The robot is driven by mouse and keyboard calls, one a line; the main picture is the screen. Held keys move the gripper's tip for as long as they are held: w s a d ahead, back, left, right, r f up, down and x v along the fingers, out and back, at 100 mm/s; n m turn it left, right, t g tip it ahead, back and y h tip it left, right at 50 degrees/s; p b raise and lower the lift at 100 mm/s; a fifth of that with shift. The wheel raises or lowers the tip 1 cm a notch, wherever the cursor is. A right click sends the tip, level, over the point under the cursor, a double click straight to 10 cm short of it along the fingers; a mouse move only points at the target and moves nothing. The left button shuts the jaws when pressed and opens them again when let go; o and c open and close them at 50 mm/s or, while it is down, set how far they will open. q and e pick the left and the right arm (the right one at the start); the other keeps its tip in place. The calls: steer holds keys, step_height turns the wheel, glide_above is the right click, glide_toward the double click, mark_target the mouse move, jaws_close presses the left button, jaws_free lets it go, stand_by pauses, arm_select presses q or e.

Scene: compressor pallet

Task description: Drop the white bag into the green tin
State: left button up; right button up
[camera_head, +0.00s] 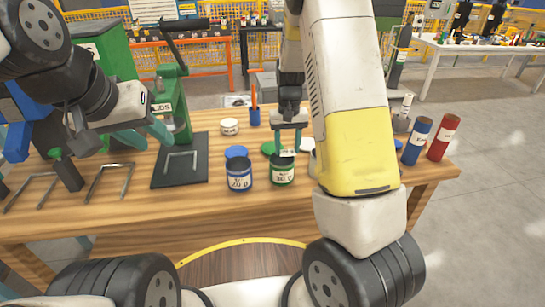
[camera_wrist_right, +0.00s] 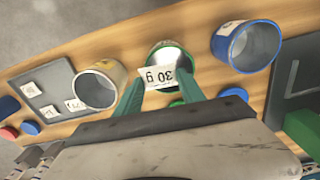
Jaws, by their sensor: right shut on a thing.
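The green tin (camera_head: 283,175) stands upright and open on the wooden table, right of the blue tin (camera_head: 239,178). My right gripper (camera_head: 288,140) is above the green tin. It is shut on the small white bag (camera_wrist_right: 155,76), whose label reads "30 g" upside down in the right wrist view. The bag is between the teal fingertips (camera_wrist_right: 163,80), over the near part of the mouth of the green tin (camera_wrist_right: 178,52). I cannot tell its exact height above the rim. My left gripper (camera_head: 146,137) is at the left over the table, its teal fingers apart, empty.
Blue (camera_head: 416,141) and red (camera_head: 443,138) cylinders stand at the right edge.

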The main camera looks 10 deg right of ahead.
steer(key=shift+f, duration=0.75)
steer(key=o, duration=1.4)
steer(key=shift+r, duration=3.9)
